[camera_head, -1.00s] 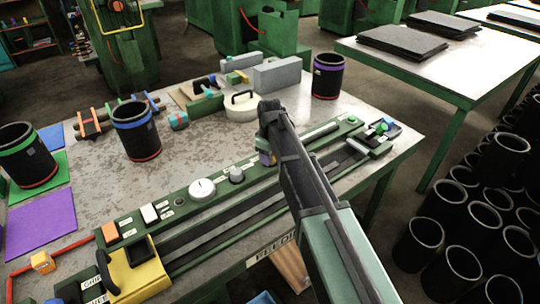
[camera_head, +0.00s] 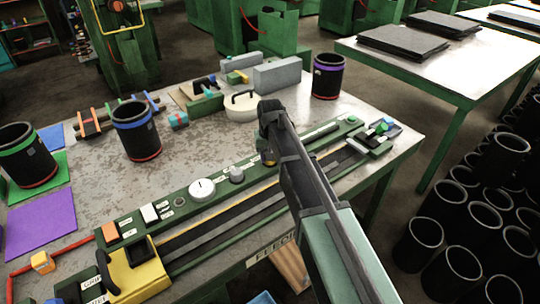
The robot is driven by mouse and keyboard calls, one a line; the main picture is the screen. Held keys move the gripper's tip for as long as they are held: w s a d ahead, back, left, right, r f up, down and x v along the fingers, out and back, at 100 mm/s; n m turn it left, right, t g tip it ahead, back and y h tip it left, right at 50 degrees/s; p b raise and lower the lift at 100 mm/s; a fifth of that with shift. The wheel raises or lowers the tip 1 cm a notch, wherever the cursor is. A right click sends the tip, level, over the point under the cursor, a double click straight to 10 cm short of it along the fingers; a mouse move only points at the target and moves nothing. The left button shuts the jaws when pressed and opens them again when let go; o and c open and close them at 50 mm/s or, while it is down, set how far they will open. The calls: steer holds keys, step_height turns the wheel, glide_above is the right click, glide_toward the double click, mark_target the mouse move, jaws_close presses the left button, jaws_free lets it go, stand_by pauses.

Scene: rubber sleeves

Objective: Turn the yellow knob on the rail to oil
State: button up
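The green rail (camera_head: 128,222) runs diagonally along the table's front edge, with buttons, a white dial and small white labels on it. My arm reaches up from the bottom right, and my gripper (camera_head: 267,150) points down over the middle of the rail. A small yellowish patch, perhaps the yellow knob (camera_head: 268,160), shows at the gripper's lower end. Most of it is hidden behind my gripper and arm. I cannot tell whether the fingers are open or closed on it, or which way it points. The labels are too small to read here.
A white dial (camera_head: 202,189) and a grey knob (camera_head: 236,174) stand on the rail left of my gripper. A yellow block with a black handle (camera_head: 139,277) is at the rail's left end. A white round pot (camera_head: 240,108) stands behind; black sleeves stand around.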

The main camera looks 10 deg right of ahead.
steer(key=shift+m, duration=1.1)
steer(key=o, duration=0.9)
steer(key=shift+o, duration=0.2)
step_height(320, 180, up, 11)
steer(key=p, duration=1.1)
steer(key=shift+f, duration=0.1)
